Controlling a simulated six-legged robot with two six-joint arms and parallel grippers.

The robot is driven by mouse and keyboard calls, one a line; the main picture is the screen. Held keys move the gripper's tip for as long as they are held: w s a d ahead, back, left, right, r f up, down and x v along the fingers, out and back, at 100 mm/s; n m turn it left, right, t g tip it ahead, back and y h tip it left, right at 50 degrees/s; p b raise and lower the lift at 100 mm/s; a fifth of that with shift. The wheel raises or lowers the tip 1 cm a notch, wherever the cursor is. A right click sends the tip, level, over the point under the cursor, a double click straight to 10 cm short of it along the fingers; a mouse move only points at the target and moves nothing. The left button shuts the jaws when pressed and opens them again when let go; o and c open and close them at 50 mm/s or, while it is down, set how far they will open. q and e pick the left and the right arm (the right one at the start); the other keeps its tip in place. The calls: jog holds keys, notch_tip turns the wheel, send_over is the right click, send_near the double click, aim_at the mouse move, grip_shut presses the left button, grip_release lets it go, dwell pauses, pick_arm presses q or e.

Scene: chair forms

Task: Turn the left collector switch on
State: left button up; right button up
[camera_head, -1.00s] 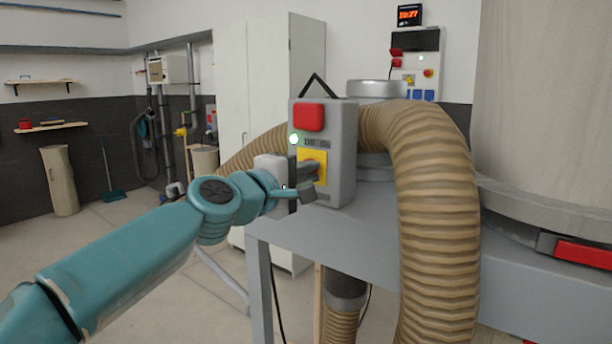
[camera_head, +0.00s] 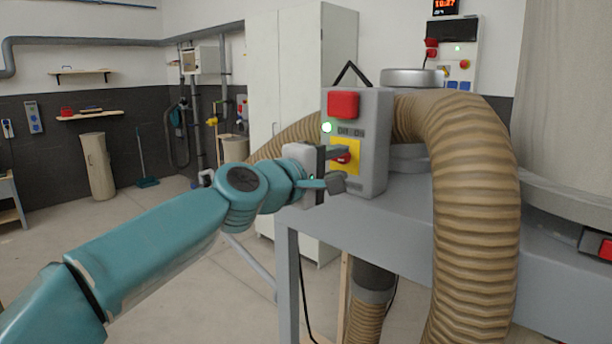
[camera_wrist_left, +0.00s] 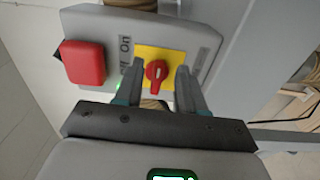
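The collector switch is a grey control box (camera_head: 374,150) with a red button (camera_head: 343,104) above a yellow plate (camera_head: 354,147). A small red rotary knob (camera_head: 344,158) sits on the plate, and a green lamp (camera_head: 327,128) is lit. In the left wrist view the knob (camera_wrist_left: 156,72) stands between the fingers of my left gripper (camera_wrist_left: 159,84), with a gap on each side. "On" lettering (camera_wrist_left: 126,46) shows beside the yellow plate. In the head view my left gripper (camera_head: 340,169) is open at the front of the box. My right gripper is out of view.
A thick ribbed hose (camera_head: 468,190) arches just right of the box. A grey bench (camera_head: 400,215) lies below it. A white cabinet (camera_head: 298,90) stands behind. Open floor (camera_head: 160,240) lies to the left.

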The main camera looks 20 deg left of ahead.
pick_arm(q)
jog(key=b+v, duration=0.2)
jog(key=v, duration=1.3)
